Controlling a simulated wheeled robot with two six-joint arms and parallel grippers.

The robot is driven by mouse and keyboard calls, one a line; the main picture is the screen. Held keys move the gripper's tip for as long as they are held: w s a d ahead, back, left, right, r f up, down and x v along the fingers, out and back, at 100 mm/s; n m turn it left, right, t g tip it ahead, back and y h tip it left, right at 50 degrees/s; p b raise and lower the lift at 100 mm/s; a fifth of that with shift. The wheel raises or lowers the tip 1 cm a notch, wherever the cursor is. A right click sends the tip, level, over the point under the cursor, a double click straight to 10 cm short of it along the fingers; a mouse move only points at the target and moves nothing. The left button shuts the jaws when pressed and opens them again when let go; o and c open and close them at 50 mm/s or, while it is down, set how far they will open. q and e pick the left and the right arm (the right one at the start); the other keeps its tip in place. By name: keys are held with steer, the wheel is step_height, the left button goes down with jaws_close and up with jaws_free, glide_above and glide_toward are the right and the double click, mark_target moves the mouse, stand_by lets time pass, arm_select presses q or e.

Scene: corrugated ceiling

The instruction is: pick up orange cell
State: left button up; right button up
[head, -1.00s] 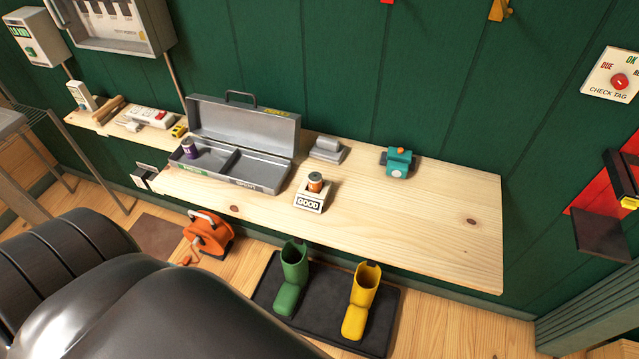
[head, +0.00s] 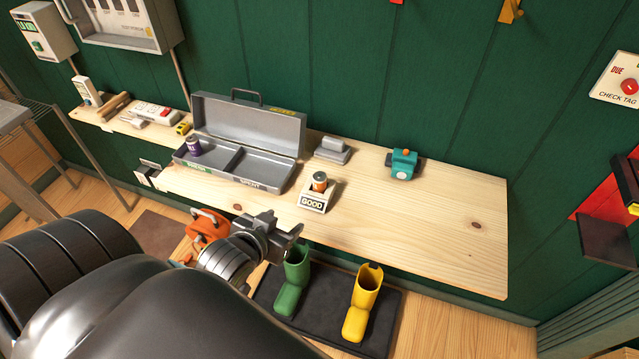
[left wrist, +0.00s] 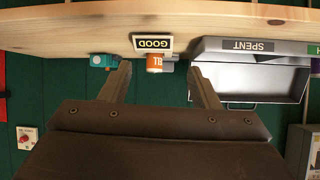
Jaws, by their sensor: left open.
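The orange cell (head: 320,181) stands upright in a small white holder marked GOOD (head: 313,201) on the wooden bench. My left gripper (head: 293,236) is in front of the bench's front edge, to the lower left of the holder, apart from it. In the left wrist view, which looks upside down, the open fingers (left wrist: 158,85) have the orange cell (left wrist: 154,62) between them in the picture, farther off, below the GOOD label (left wrist: 152,43). The jaws are empty. My right gripper is not in view.
An open grey metal case (head: 232,172) stands left of the holder, with a purple cell (head: 194,146) in its left compartment. A grey block (head: 332,150) and a teal device (head: 402,164) stand behind. The right of the bench (head: 440,225) is clear. Green and yellow boots (head: 363,300) stand below.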

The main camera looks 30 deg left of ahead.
mark_target(318, 180)
arm_select(q)
steer(key=w, duration=0.4)
steer(key=w+f+t+p, duration=0.1)
steer(key=w, duration=0.4)
steer(key=w+a+t+p, duration=0.1)
steer(key=w, duration=0.3)
steer(key=shift+w+f, duration=0.3)
steer(key=shift+w, duration=0.05)
steer(key=shift+w+a+f+p, duration=0.1)
steer(key=shift+w+a+p, duration=0.1)
steer(key=shift+w+p, duration=0.35)
steer(key=x, duration=0.4)
steer(key=shift+w, duration=0.1)
steer(key=shift+c, duration=0.4)
jaws_close()
